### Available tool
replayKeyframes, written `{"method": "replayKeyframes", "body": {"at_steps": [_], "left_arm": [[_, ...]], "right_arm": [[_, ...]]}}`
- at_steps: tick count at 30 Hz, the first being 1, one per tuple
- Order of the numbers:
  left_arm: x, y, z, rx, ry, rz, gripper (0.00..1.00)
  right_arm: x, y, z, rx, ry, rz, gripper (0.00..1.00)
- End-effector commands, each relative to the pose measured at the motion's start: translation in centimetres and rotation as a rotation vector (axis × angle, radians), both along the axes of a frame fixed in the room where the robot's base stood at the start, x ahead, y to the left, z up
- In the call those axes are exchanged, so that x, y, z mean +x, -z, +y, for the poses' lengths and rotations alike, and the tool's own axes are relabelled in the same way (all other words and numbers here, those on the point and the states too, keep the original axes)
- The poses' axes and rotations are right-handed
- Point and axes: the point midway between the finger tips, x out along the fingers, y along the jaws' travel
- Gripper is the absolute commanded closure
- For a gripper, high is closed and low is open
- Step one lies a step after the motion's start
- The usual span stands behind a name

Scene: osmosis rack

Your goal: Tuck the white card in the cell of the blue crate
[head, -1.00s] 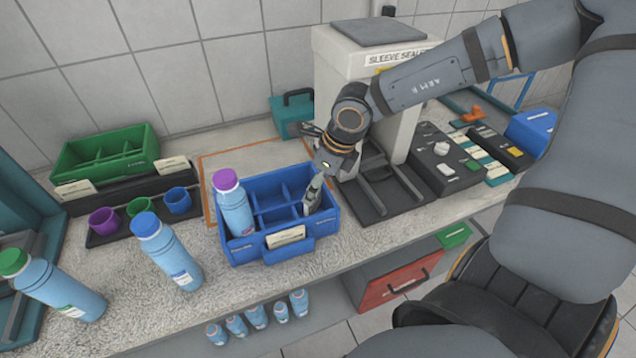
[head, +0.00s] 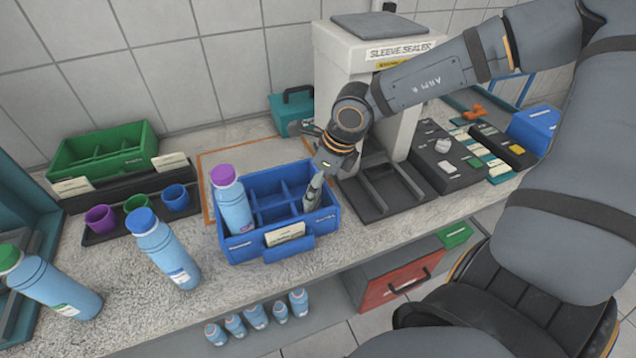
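The blue crate (head: 250,247) stands on the counter and is divided into cells. A light blue bottle with a purple cap (head: 233,200) stands in its left part. My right gripper (head: 316,180) is at the crate's right end, pointing down into a right-hand cell. A narrow pale grey piece (head: 314,192) shows there below the wrist; I cannot tell whether it is a fingertip or the white card's edge. The finger gap is hidden. A cream label card (head: 285,234) is on the crate's front. My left gripper is out of view.
A blue-capped bottle (head: 165,252) and a green-capped bottle (head: 50,283) stand left of the crate. Small cups and a green crate (head: 105,158) are behind them. The sleeve sealer (head: 350,60) stands close behind my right wrist.

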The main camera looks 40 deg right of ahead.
Motion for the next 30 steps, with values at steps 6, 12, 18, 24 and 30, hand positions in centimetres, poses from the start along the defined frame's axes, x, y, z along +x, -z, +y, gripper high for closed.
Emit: {"method": "replayKeyframes", "body": {"at_steps": [6,12,18,24,30], "left_arm": [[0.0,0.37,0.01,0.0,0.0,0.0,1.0],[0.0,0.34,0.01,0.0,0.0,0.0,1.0],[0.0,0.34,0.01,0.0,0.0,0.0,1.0],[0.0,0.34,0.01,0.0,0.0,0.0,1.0],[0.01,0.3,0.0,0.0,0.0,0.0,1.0]], "right_arm": [[0.0,0.29,0.0,0.0,0.0,0.0,0.47],[0.0,0.26,0.0,0.0,0.0,0.0,0.47],[0.0,0.26,0.0,0.0,0.0,0.0,0.06],[0.0,0.26,0.0,0.0,0.0,0.0,0.0],[0.0,0.21,0.0,0.0,0.0,0.0,0.0]]}}
